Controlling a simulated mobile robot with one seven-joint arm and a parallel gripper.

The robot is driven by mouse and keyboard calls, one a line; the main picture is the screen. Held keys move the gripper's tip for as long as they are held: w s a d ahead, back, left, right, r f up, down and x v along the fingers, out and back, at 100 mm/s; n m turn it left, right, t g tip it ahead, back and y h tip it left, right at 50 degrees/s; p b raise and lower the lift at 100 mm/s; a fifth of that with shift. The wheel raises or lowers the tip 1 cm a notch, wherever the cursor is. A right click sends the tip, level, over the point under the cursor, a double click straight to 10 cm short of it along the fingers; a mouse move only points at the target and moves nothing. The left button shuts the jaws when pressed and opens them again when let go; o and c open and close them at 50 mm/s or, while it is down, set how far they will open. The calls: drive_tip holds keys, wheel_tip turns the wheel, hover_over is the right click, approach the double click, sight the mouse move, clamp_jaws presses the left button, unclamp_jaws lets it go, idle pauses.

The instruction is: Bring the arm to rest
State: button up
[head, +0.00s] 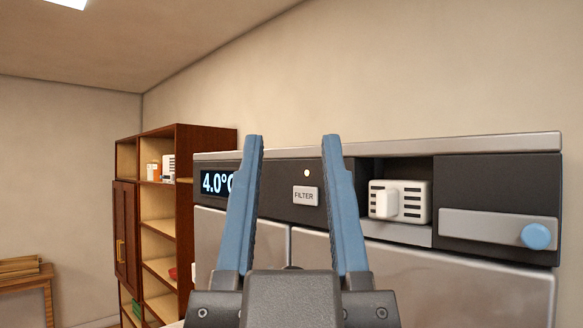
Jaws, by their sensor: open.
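My gripper (293,145) stands in the lower middle of the head view with its two blue fingers pointing up. The fingers are wide apart and nothing is between them. It is in front of a steel appliance (460,272) with a dark control panel. The left finger covers part of the lit display (212,183), which reads 4.0°C. A FILTER button (305,196) and a small round light show between the fingers. Whether the fingers touch the panel cannot be told, but no contact is seen.
Right of the gripper, a white slotted cartridge (412,202) with a handle sits in a panel recess. Farther right is a grey bar with a blue knob (536,236). A wooden shelf unit (205,145) stands at left, and a wooden table (22,284) at far left.

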wheel_tip(320, 180, down, 11)
drive_tip(key=b, duration=1.1)
drive_tip(key=shift+f, duration=0.15)
